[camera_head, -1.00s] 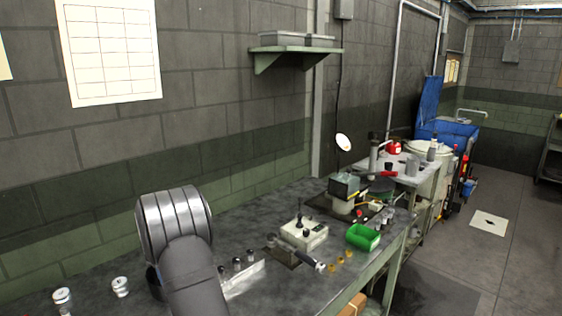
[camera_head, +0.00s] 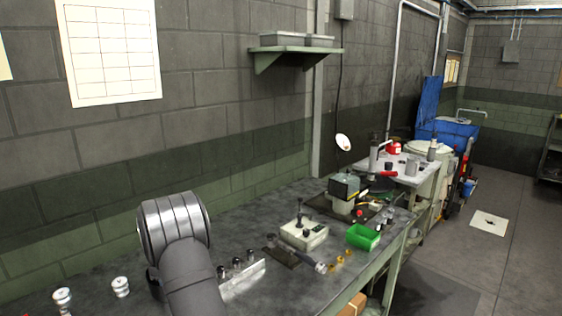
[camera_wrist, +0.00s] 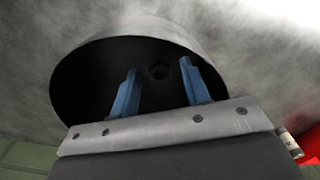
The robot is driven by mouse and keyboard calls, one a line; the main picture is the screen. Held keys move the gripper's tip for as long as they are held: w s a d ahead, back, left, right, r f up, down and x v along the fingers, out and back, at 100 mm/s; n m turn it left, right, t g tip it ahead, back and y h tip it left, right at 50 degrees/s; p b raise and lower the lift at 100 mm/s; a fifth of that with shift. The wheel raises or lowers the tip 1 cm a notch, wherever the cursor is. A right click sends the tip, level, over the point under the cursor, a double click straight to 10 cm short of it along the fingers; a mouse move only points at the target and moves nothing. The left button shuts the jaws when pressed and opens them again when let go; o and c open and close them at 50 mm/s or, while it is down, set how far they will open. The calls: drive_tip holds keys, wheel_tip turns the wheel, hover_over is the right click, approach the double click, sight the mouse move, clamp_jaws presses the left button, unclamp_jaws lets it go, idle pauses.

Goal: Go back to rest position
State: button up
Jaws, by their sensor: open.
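In the wrist view my gripper (camera_wrist: 160,92) is open, with its two blue fingers apart and nothing between them. Behind the fingers is a dark round opening with a pale metal rim (camera_wrist: 150,28); I cannot tell what it belongs to. In the head view my grey arm stands at the lower left over the workbench (camera_head: 245,222), and the gripper does not show there.
A metal block with dark-topped pieces (camera_head: 240,280), a pale box with a lever (camera_head: 304,234), a green bin (camera_head: 362,237) and a green-grey machine (camera_head: 343,188) stand right of my arm. White spools (camera_head: 120,287) stand left of it. A wall shelf (camera_head: 294,48) hangs above.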

drive_tip(key=r, duration=0.2)
drive_tip(key=d+r, duration=0.1)
drive_tip(key=r, duration=0.2)
drive_tip(key=shift+w+r, duration=0.1)
drive_tip(key=d+r, duration=0.6)
drive_tip(key=d, duration=0.4)
drive_tip(key=s+a, duration=0.8)
drive_tip(key=s, duration=0.5)
drive_tip(key=s+a, duration=0.9)
drive_tip(key=s, duration=0.4)
drive_tip(key=s+a+f, duration=0.3)
drive_tip(key=a+f, duration=0.1)
drive_tip(key=a, duration=0.2)
drive_tip(key=shift+a+f, duration=0.25)
drive_tip(key=shift+f, duration=0.05)
drive_tip(key=shift+c, duration=1.1)
